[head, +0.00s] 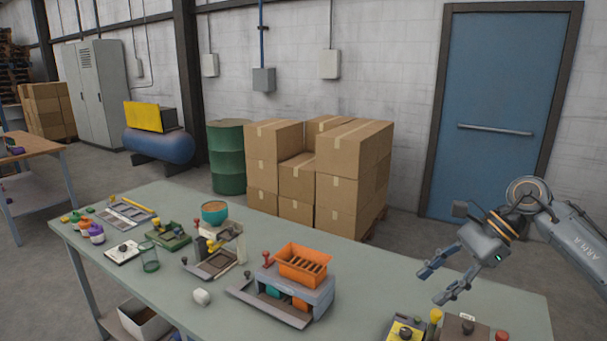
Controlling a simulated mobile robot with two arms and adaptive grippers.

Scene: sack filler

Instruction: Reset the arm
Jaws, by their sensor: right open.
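My right gripper (440,283) comes in from the right above the right end of the table. Its two blue-tipped fingers are apart, with nothing between them, and point down and to the left. Below it at the table's front edge are a yellow-topped device (404,331) and a brown box (464,329) with a red knob. The grey device with an orange slotted hopper (302,264) stands left of the gripper, apart from it. My left gripper is not in view.
Stacked cartons (345,170) and a blue door (500,110) stand behind.

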